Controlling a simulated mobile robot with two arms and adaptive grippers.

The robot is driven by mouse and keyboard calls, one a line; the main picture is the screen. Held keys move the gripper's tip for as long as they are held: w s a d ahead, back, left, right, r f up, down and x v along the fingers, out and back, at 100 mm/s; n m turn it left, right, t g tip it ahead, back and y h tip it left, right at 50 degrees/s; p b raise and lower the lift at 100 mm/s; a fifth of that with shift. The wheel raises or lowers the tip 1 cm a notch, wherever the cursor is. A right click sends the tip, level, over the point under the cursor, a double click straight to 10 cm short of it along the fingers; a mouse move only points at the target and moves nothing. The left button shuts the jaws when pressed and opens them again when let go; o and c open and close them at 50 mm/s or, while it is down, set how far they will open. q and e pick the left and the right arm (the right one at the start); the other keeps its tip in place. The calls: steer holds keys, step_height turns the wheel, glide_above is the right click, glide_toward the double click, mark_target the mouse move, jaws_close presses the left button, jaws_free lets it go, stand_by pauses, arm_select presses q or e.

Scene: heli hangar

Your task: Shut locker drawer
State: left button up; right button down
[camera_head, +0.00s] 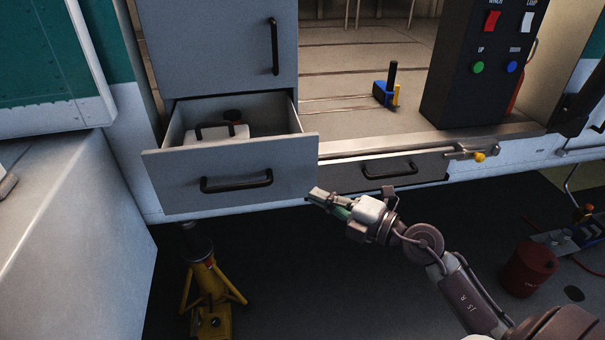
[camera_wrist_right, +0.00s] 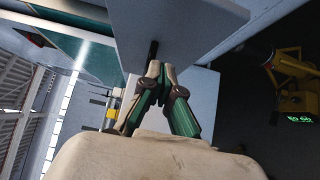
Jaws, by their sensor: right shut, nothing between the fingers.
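The grey locker drawer (camera_head: 168,186) is pulled open at the left in the head view, under the closed upper locker door (camera_head: 212,45). It has a black bar handle (camera_head: 236,182) on its front. A white case with a dark handle (camera_head: 222,137) lies inside. My right gripper (camera_head: 318,195) is shut and empty, near the lower right corner of the drawer front. In the right wrist view its fingertips (camera_wrist_right: 160,68) show in front of the grey drawer front (camera_wrist_right: 185,25); whether they touch it I cannot tell. My left gripper is out of view.
A lower drawer with a handle (camera_head: 390,171) sits right of the open one, below the sill. A yellow jack stand (camera_head: 212,292) stands under the drawer, and a red can (camera_head: 530,268) stands at the right. The dark floor between them is mostly clear.

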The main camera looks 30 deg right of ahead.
mark_target(288, 172)
steer(key=w, duration=0.4)
steer(key=w+a, duration=0.1)
steer(key=w, duration=0.1)
steer(key=shift+w, duration=0.4)
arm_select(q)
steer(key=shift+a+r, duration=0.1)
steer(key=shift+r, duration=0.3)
arm_select(e)
steer(key=shift+w, duration=0.35)
steer(key=shift+w+d, duration=0.1)
